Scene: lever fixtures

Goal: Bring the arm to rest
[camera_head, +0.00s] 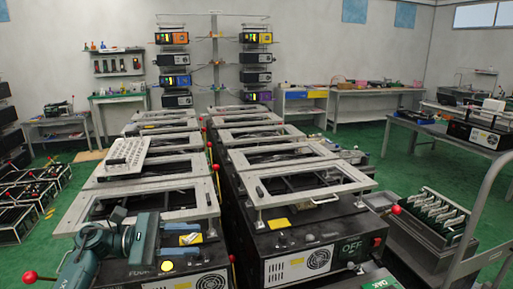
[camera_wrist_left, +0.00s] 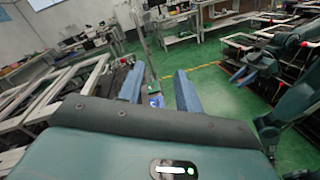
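My left arm comes in at the lower left of the head view, with its teal gripper (camera_head: 184,232) pointing right above the front of the left machine row. In the left wrist view its two blue fingers (camera_wrist_left: 160,88) stand well apart, with nothing held between them. Another teal arm, apparently my right one, shows at the right of that view. Its blue-tipped gripper (camera_wrist_left: 240,74) is too small to tell whether it is open. Red-knobbed levers stand near the machines: one red knob (camera_head: 30,276) at the lower left, another red knob (camera_head: 397,209) at the right.
Two rows of dark machines with pale frames (camera_head: 310,195) fill the middle. A white perforated panel (camera_head: 127,152) lies on the left row. A metal rail (camera_head: 480,215) rises at the right. Green floor (camera_head: 400,165) is open between the machines and side tables.

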